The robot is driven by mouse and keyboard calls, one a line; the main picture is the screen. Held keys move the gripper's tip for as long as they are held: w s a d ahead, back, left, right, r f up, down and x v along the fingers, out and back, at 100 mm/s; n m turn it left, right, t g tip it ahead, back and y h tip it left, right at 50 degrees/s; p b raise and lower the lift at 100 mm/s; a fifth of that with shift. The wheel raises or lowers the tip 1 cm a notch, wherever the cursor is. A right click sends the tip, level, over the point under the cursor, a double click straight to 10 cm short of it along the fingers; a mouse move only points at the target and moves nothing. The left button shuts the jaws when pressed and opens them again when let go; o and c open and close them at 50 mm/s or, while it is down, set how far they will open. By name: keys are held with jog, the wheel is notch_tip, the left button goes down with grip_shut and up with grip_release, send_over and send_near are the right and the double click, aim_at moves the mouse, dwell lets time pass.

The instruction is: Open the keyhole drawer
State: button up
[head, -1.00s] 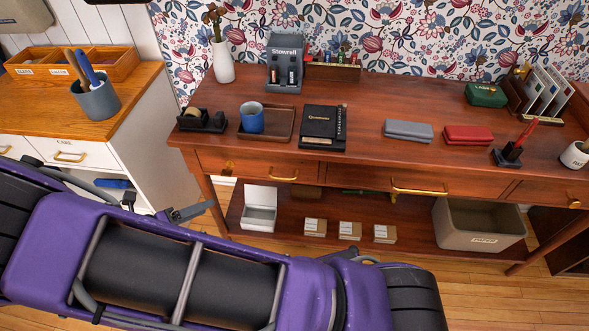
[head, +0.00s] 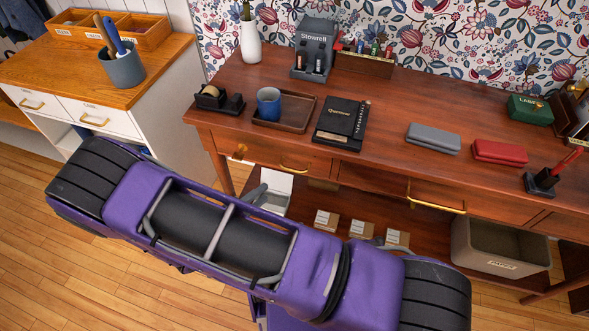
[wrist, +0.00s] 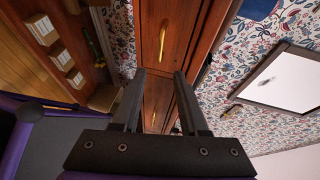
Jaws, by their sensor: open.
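The keyhole drawer (head: 262,153) is the left drawer of the reddish-brown desk in the head view. It looks shut. It has a brass keyhole plate (head: 240,150) on its left part and a brass pull (head: 293,169) low on its front. In the head view my arm hides most or all of the gripper.
The centre drawer's pull (head: 436,203) is right of the keyhole drawer. Small boxes (head: 361,229), a white open box (head: 277,190) and a beige bin (head: 498,249) sit on the lower shelf. A white cabinet (head: 164,110) stands left. Floor (head: 50,270) at lower left is clear.

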aim_at(293, 170)
jog(key=x, duration=1.4)
grip_shut()
dwell(1.0)
